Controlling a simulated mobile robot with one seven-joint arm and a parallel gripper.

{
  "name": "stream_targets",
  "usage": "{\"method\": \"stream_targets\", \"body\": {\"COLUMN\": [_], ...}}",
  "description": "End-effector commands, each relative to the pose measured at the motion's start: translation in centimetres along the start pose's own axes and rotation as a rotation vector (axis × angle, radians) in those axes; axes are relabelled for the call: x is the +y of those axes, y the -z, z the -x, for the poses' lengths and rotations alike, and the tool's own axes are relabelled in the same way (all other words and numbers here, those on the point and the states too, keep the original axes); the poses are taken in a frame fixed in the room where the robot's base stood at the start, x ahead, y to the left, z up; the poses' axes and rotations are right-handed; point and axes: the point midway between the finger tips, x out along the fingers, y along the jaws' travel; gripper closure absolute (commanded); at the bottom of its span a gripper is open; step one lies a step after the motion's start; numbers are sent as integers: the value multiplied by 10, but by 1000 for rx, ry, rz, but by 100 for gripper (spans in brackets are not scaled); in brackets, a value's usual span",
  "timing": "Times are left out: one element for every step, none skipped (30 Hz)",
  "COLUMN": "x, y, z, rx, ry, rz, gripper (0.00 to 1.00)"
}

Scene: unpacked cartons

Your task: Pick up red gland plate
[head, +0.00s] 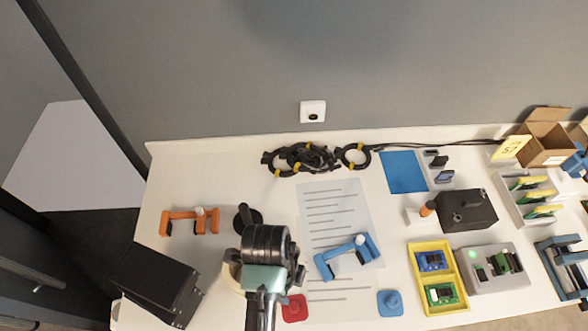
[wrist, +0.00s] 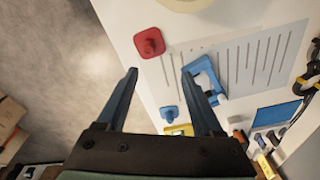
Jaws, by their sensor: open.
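The red gland plate (head: 294,307) lies near the front edge of the white table in the head view, just right of my arm. It is a small red square with a raised round middle. In the wrist view the red gland plate (wrist: 149,43) lies at the table's edge, beyond and above my fingertips. My gripper (wrist: 162,72) is open and empty, with its two blue fingers apart. It is not touching the plate. In the head view my arm hides the fingers.
A similar blue plate (head: 390,302) lies to the right. A blue handled bracket (head: 347,257) rests on a printed sheet (head: 335,205). A yellow tray (head: 437,312) holds boards. A black box (head: 157,285) stands left. Coiled cables (head: 300,158) lie at the back.

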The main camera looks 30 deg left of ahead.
Motion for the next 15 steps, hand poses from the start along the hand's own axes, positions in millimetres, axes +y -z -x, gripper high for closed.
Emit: {"method": "stream_targets", "body": {"x": [8, 11, 12, 13, 13, 14, 14, 13, 14, 14, 14, 14, 13, 14, 13], "y": [0, 0, 0, 0, 0, 0, 0, 0, 0, 0, 0, 0, 0, 0, 0], "z": [-6, -10, -16, -21, -26, -34, -40, -46, -54, -59, -63, -69, -72, -75, -78], "rx": [8, 10, 12, 12, 12, 12, 12, 11, 11, 11, 10, 10, 9, 9, 9], "ry": [-28, -36, -41, -44, -43, -43, -43, -41, -40, -41, -39, -39, -37, -37, -36], "rz": [-12, -18, -22, -23, -23, -23, -22, -22, -22, -22, -22, -22, -22, -21, -21], "gripper": [32, 32, 32, 32, 32, 32, 32, 32, 32, 32, 32, 32, 32, 32, 32]}}
